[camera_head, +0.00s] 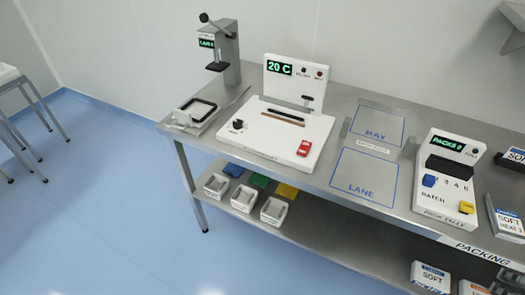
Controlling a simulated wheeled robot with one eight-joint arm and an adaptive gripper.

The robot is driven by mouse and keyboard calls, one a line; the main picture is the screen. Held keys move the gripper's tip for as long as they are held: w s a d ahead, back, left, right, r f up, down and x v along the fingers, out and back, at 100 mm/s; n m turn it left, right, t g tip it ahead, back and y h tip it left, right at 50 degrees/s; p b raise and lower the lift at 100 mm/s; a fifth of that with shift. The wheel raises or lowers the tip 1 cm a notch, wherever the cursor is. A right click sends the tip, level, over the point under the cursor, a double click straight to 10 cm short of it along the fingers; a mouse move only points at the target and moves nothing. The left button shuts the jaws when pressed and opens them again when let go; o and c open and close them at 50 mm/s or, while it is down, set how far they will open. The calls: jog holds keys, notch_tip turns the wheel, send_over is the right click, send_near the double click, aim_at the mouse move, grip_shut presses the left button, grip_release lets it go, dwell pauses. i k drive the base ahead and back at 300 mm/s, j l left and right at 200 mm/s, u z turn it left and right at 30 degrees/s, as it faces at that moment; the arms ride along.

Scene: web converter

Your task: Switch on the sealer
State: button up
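The sealer (268,143) appears to be the white machine left of centre on the steel table. Its upright panel has a green display (280,68) reading "20 C" and two small indicators, one dark green and one red. A red switch (304,148) sits at the front right of its base. A black knob (238,124) sits at the front left. A dark slot with a brown strip (283,116) runs across the base, with a small black handle (308,99) on the panel. The switch's position is too small to tell. My gripper is not in view.
A grey press (229,50) with a lever stands left of the sealer, near a black-rimmed frame (196,109). Outlined BAY (377,122) and LANE (366,176) areas lie right of it. A white tally unit (447,178) stands farther right. Bins (243,197) sit below. Blue floor is open at front left.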

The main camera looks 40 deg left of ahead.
aim_at(303, 150)
jog(key=u, duration=1.45)
jog(key=i+j+z, duration=0.35)
jog(key=i+j, duration=0.25)
